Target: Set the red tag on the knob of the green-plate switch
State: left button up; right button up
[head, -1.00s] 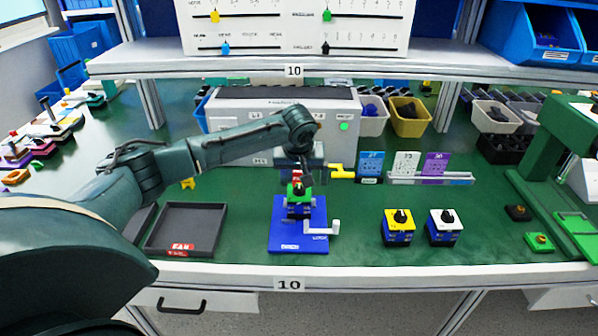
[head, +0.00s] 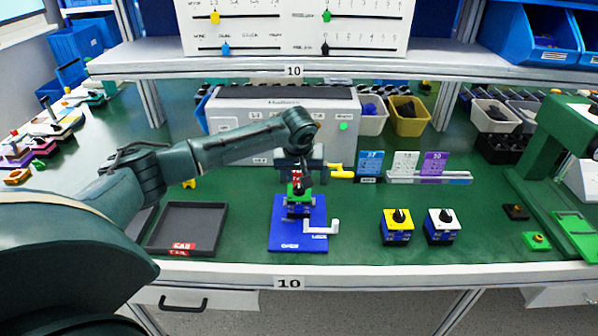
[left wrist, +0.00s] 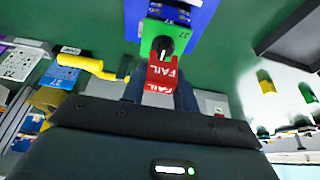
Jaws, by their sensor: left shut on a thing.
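The green-plate switch (head: 307,191) stands in a blue fixture (head: 285,241) at the middle of the bench. Its green plate and black knob (left wrist: 166,46) show clearly in the left wrist view. My left gripper (head: 298,172) is over the switch, pointing down. It is shut on the red tag (left wrist: 162,74), which carries white FAIL lettering. The tag's edge is right by the knob; whether they touch I cannot tell. The tag (head: 296,180) shows small and partly hidden in the head view. My right gripper is out of view.
A dark tray (head: 187,228) with red labels at its front lies left of the fixture. A yellow-plate switch (head: 397,227) and a white-plate switch (head: 442,226) stand to the right. A grey box (head: 232,110) is behind, with a yellow handle (head: 341,171). A shelf (head: 400,69) hangs above.

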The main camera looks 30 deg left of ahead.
pick_arm(q)
jog(key=shift+f, duration=1.2)
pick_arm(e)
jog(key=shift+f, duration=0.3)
pick_arm(q)
jog(key=o, duration=1)
jog(key=shift+r, duration=0.25)
jog(key=v, duration=1.2)
jog(key=shift+s+d+r+b, duration=0.2)
jog(key=shift+r+b, duration=0.1)
jog(key=shift+r, duration=0.05)
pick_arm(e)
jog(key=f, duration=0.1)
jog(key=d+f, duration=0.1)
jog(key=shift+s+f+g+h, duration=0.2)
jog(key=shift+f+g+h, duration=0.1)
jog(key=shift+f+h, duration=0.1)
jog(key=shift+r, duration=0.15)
